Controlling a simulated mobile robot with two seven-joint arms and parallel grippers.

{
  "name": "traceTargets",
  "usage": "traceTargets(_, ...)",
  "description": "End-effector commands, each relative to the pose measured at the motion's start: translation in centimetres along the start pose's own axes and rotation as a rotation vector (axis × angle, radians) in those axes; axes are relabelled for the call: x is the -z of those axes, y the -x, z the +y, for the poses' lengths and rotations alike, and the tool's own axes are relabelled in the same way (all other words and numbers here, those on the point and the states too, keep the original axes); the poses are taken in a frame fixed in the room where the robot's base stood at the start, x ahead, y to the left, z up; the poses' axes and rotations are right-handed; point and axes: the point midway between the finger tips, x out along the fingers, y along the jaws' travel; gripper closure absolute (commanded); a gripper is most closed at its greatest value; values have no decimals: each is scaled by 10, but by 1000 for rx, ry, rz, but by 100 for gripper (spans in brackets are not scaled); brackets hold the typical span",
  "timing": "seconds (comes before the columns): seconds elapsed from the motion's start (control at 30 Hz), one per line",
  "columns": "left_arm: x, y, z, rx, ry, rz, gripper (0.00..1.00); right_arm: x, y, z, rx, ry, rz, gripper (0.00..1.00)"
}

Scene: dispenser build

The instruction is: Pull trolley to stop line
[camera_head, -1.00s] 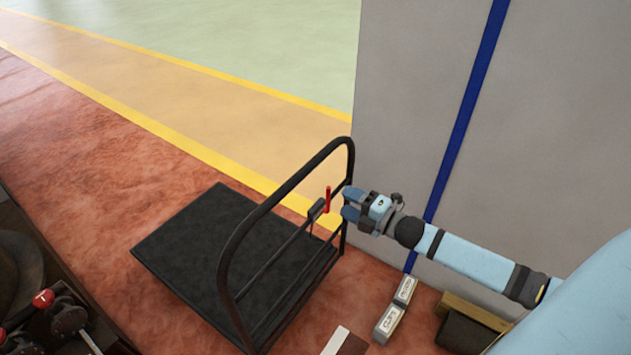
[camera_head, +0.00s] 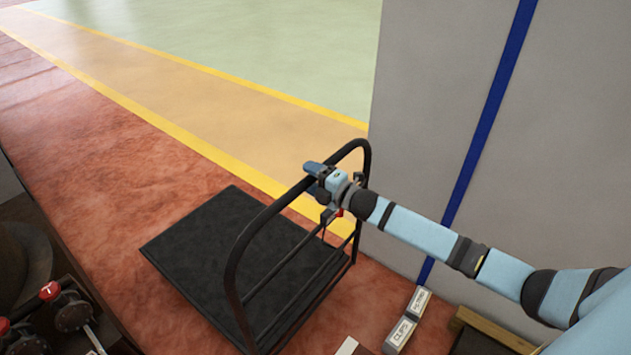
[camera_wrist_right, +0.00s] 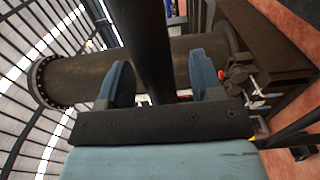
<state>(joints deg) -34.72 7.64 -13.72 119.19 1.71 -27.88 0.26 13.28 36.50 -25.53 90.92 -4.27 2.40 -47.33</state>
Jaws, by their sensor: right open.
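The trolley has a flat black platform (camera_head: 225,245) and a bent black tube handle (camera_head: 238,262) on its right side. My right gripper (camera_head: 312,180) is at the upper part of the handle. In the right wrist view, its two blue fingers (camera_wrist_right: 160,82) stand apart with the black handle tube (camera_wrist_right: 145,45) between them. The gripper is open, and I cannot tell whether either finger touches the tube. A small red part (camera_head: 340,212) on the trolley is partly hidden by the wrist. Yellow lines (camera_head: 205,147) run along the floor; which one is the stop line is unclear. My left gripper is not in view.
A grey wall (camera_head: 430,110) with a blue stripe (camera_head: 485,125) stands right of the trolley. Dark machinery with red knobs (camera_head: 50,291) is at lower left. Red floor (camera_head: 90,150) left of the trolley is clear.

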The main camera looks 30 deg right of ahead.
Motion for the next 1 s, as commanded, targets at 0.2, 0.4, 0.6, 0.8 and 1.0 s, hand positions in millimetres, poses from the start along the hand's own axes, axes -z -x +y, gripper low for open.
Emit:
traceTargets(0.2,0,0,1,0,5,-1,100,0,0,0,1,0,0,40)
traceTargets(0.4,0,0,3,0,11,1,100,0,0,0,1,0,0,82)
traceTargets(0.6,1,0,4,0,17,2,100,0,0,-1,2,0,0,100)
traceTargets(0.8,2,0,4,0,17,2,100,0,0,0,2,0,0,100)
traceTargets(1.0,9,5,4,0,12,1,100,0,0,9,1,0,0,100)
